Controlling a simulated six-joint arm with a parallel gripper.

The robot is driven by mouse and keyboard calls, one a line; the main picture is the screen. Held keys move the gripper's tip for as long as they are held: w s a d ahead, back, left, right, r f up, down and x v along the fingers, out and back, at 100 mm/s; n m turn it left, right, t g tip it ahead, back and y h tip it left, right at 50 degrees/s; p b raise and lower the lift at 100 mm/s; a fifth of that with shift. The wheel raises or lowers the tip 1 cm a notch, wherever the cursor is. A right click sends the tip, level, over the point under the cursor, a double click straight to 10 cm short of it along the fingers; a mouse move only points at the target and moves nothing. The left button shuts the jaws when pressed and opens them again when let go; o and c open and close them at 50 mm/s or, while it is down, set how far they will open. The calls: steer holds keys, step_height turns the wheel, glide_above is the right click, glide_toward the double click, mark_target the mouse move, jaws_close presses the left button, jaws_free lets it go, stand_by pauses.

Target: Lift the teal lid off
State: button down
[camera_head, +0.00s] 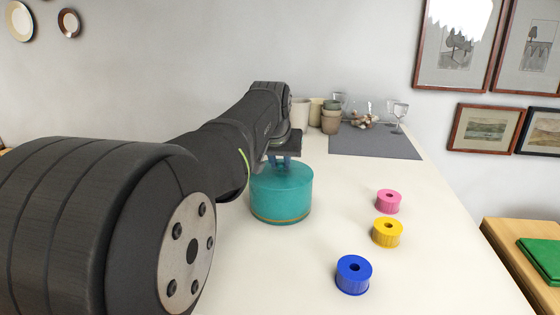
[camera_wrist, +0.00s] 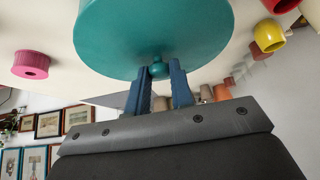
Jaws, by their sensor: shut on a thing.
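The teal lid (camera_head: 282,194) is a wide round drum shape with a thin gold band near its lower edge. It appears upright on the white table, and I cannot tell whether there is a gap under it. Its round top and small teal knob fill the upper part of the wrist view (camera_wrist: 150,35). My gripper (camera_head: 279,163) is above the lid, with its blue fingers pointing down to the top. In the wrist view the fingers (camera_wrist: 160,75) are on either side of the knob, shut on it. What is under the lid is hidden.
Pink (camera_head: 388,201), yellow (camera_head: 387,232) and blue (camera_head: 353,274) cylinders with holes stand right of the lid on the white table (camera_head: 440,270). Cups (camera_head: 331,120) and glasses (camera_head: 399,112) stand at the back by a grey mat (camera_head: 375,145). The front right is clear.

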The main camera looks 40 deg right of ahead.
steer(key=shift+r, duration=1)
steer(key=shift+r, duration=0.1)
steer(key=shift+r, duration=1.9)
